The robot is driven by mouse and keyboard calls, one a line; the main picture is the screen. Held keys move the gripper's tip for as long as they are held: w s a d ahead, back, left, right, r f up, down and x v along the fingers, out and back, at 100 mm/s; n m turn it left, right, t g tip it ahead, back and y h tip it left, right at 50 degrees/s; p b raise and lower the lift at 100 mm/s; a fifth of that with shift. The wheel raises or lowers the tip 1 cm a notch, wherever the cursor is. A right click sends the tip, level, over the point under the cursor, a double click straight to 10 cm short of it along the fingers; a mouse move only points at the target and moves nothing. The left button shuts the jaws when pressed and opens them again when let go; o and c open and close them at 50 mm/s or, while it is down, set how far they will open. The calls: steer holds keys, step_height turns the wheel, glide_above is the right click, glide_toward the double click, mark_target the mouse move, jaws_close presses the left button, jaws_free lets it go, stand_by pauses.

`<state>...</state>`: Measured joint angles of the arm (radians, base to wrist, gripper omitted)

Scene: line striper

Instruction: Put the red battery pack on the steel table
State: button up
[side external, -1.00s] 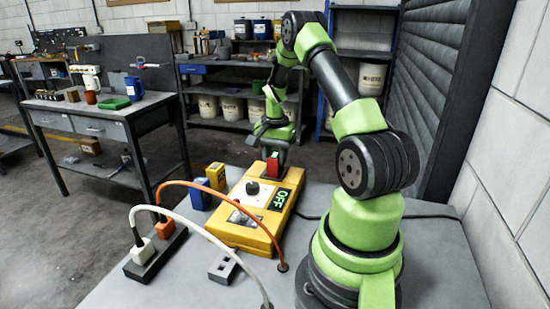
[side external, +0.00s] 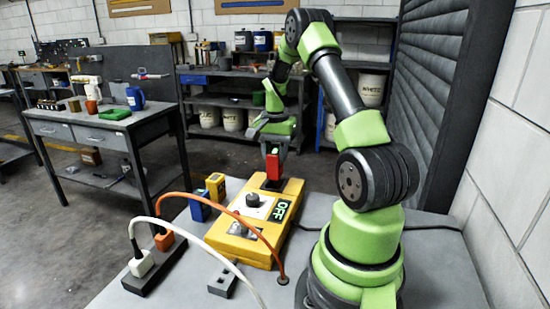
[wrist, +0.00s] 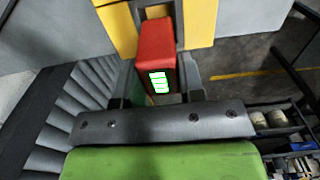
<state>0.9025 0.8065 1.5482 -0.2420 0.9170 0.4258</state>
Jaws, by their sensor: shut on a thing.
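The red battery pack (side external: 273,167) is upright between the fingers of my gripper (side external: 273,150), which is shut on it. The pack is just above the dark socket (side external: 268,185) at the far end of the yellow line striper unit (side external: 236,239). In the wrist view the red pack (wrist: 155,48) shows green lit bars, with my gripper (wrist: 160,82) around it. The unit's display reads OFF. The grey steel table (side external: 440,265) carries the unit and my arm's base.
A blue pack (side external: 200,206) and a yellow pack (side external: 215,187) stand left of the unit. Orange (side external: 218,208) and white (side external: 190,228) cables arch from a power strip (side external: 155,266) across the front. A small grey block (side external: 223,280) lies in front. The table's right side is mostly clear.

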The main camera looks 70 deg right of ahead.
steer(key=shift+r, duration=0.4)
